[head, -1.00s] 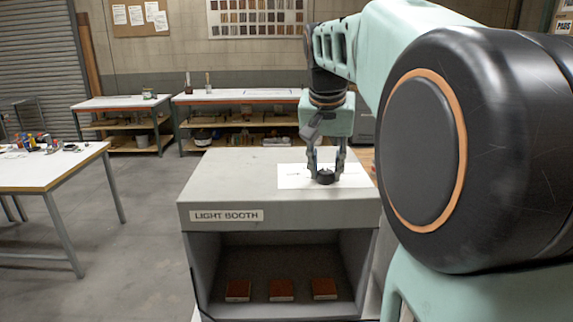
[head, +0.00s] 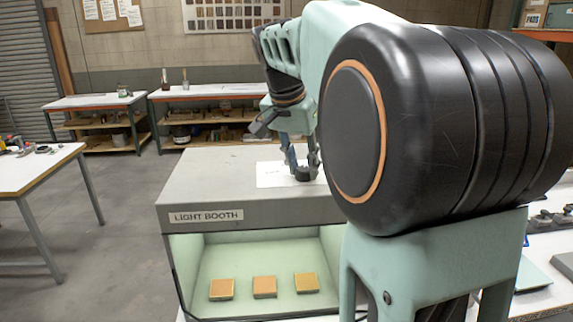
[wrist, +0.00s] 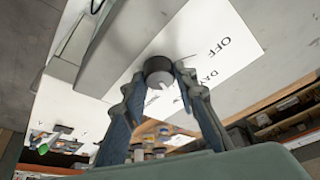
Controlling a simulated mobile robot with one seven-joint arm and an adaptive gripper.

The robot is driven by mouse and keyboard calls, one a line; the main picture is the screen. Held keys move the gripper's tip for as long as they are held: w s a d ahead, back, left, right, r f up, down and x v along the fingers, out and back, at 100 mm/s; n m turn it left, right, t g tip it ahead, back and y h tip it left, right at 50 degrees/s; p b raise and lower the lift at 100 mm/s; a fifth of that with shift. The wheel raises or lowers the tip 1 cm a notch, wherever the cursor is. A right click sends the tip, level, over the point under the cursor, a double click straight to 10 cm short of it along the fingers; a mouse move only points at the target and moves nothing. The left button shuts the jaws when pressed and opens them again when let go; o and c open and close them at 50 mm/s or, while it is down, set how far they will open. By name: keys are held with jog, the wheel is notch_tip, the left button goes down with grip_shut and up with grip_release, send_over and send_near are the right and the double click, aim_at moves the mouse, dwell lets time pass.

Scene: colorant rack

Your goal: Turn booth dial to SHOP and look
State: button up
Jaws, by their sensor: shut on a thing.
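The grey light booth (head: 252,212) carries a "LIGHT BOOTH" sign on its front edge. Its inside is lit pale green, and three orange-tan sample blocks (head: 221,288) lie in a row on its floor. My gripper (head: 303,168) points down and is shut on the dial. In the wrist view the fingers hold either side of the dial (wrist: 158,66). The card there shows "OFF" and "DAY"; other lettering is hidden behind a finger. The dial's setting cannot be read.
A white table (head: 40,168) with small items stands at left. Two workbenches (head: 210,92) with lower shelves stand along the back wall. The floor between them is open. My own arm covers the right of the head view.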

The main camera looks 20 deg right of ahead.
jog(key=o, duration=1.2)
jog(key=shift+c, duration=0.2)
jog(key=v, duration=1.2)
jog(key=shift+w, duration=0.1)
